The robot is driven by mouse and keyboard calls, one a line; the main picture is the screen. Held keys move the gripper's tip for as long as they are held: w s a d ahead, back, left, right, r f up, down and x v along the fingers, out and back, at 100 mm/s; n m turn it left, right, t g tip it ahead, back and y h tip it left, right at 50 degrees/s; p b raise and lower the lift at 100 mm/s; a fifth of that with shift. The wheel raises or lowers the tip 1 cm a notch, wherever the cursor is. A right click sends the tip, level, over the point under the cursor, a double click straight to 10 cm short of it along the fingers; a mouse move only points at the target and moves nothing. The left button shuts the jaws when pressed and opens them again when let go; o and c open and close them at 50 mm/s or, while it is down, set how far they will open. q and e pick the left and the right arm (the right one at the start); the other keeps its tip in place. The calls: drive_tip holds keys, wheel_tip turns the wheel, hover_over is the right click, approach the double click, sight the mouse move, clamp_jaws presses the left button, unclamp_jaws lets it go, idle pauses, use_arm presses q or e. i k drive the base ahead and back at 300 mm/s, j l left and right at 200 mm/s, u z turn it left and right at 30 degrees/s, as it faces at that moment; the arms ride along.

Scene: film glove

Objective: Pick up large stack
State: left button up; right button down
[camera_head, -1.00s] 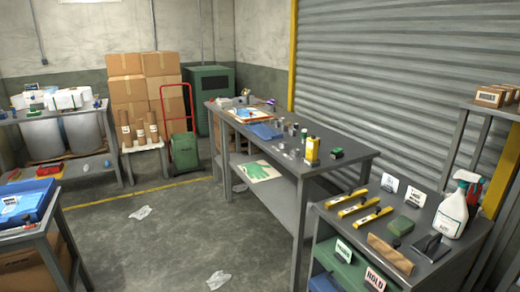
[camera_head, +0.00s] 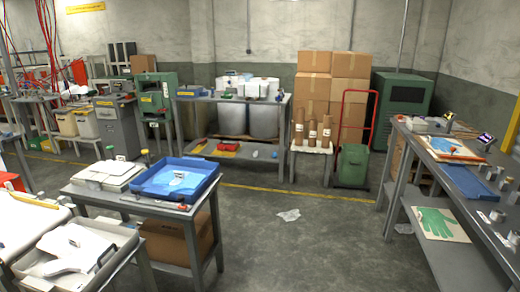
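Neither of my grippers is in view. I cannot tell for sure which thing is the large stack. Brown cardboard boxes (camera_head: 331,66) are stacked in two columns against the back wall. A low pile of flat white pieces (camera_head: 108,173) lies on the near grey table (camera_head: 205,212), left of a blue tray (camera_head: 177,179) holding a small clear item. A white tray (camera_head: 75,250) with white pieces in it is at the lower left.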

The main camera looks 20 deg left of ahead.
sight(77, 249)
drive_tip(key=i+u, duration=0.45)
drive_tip(key=i, duration=0.25)
drive_tip(key=i+l+u, duration=0.1)
drive_tip(key=i+u, duration=0.4)
drive_tip(key=i, duration=0.2)
drive_tip(key=i+u, duration=0.75)
drive_tip(key=i+l+u, duration=0.15)
drive_tip(key=i+u, duration=0.2)
drive_tip(key=k, duration=0.05)
